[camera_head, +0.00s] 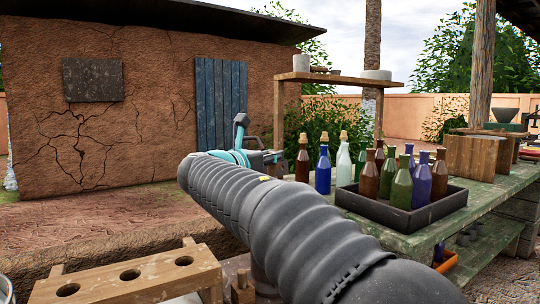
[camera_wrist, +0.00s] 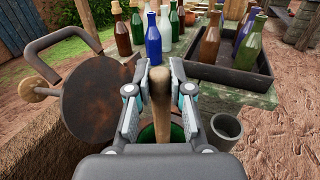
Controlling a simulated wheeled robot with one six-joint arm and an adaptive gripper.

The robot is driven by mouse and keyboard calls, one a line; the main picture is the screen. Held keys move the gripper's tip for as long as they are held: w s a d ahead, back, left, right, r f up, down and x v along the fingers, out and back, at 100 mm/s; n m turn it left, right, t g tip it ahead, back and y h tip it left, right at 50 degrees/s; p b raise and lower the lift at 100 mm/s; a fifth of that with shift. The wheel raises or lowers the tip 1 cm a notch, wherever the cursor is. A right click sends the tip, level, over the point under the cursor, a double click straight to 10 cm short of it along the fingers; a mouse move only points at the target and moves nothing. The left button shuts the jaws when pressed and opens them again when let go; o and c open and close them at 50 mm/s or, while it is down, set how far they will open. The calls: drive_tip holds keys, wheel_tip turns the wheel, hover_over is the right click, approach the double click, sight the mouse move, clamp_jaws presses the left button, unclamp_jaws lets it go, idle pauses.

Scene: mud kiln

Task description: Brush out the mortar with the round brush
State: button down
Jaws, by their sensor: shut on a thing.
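My gripper (camera_wrist: 160,72) is shut on a wooden handle (camera_wrist: 160,100), which stands roughly upright between the two fingers in the wrist view. I take this handle to be the round brush; its bristle end is hidden below the fingers and wrist. A dark round vessel with a green rim (camera_wrist: 176,132) shows partly under the gripper, and may be the mortar; its inside is mostly hidden. I cannot tell whether the brush touches it. In the head view my gripper (camera_head: 264,156) is largely hidden behind my arm, over the bench's near left end.
A grey cup (camera_wrist: 226,128) stands right of the gripper. A rusty round plate with a grey loop handle (camera_wrist: 92,105) lies close on the left. Several bottles (camera_head: 323,170) and a black tray (camera_head: 402,213) of bottles stand on the green bench (camera_head: 470,212). A holed wooden rack (camera_head: 125,275) is front left.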

wheel_tip(320, 180, up, 5)
drive_tip(key=p, duration=0.3)
drive_tip(key=shift+f, duration=0.2)
drive_tip(key=shift+r, duration=1.05)
drive_tip(key=shift+f+b, duration=1.95)
drive_tip(key=shift+f, duration=1.55)
wheel_tip(320, 180, up, 5)
drive_tip(key=p, duration=0.4)
drive_tip(key=shift+r, duration=1)
wheel_tip(320, 180, down, 7)
drive_tip(key=b, duration=0.4)
